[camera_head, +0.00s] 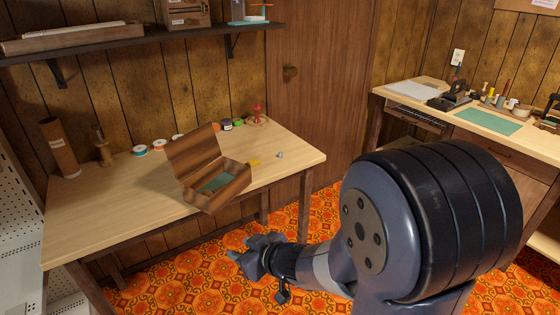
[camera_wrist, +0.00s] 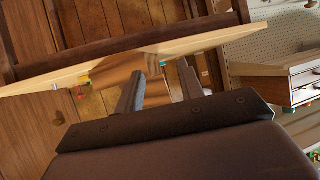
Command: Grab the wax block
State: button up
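A small yellow piece (camera_head: 254,163), perhaps the wax block, lies on the left wooden table (camera_head: 110,205), just right of the open wooden box (camera_head: 232,190). It is too small to be certain. A yellow spot (camera_wrist: 84,79) also shows at the table edge in the wrist view, left of my fingers. My gripper (camera_head: 243,254) is in front of the table, over the orange carpet and apart from everything. Its two fingers (camera_wrist: 160,84) stand apart with nothing between them in the wrist view, which is steeply rolled.
A small grey object (camera_head: 280,155) lies right of the yellow piece. Several thread spools (camera_head: 158,145) and a red pincushion-like item (camera_head: 257,114) stand at the back. The box's lid is raised. A second bench (camera_head: 535,142) with tools and a green mat (camera_head: 488,121) is at right.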

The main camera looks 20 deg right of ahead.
aim_at(254, 162)
jog(key=i+z, duration=0.25)
jog(key=i, duration=0.3)
jog(key=i+j+z, duration=0.25)
jog(key=i, duration=0.3)
